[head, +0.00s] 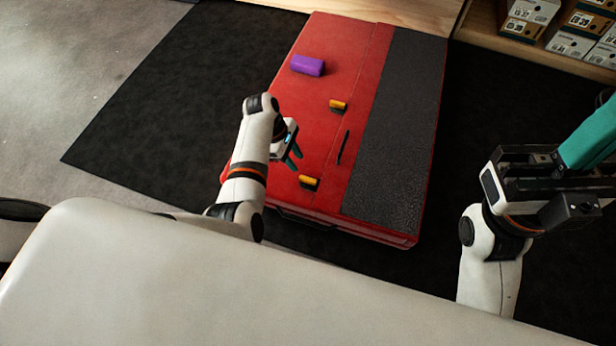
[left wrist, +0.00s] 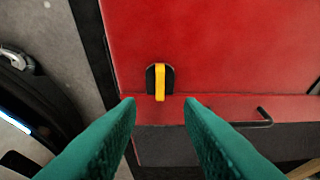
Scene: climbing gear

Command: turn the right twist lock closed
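The red case (head: 310,125) lies flat and bears two twist locks, each a yellow bar on a black base, along one seam. The far lock (head: 338,105) is further right in the head view; the near lock (head: 309,182) is by the near edge. I cannot tell which is called right. The left wrist view shows one lock (left wrist: 160,82), apparently the near one, its yellow bar running across the seam. My left gripper (head: 293,158) is open and empty above the case, fingers apart below this lock in the wrist view. My right gripper (head: 588,138) is partly cut off at the right edge.
A purple block (head: 308,65) lies on the case's far part. A thin black handle (head: 343,147) sits between the locks, beside the dark textured panel (head: 395,130). A dark mat (head: 150,110) lies under the case. Shoe boxes (head: 575,35) stand on a shelf at upper right.

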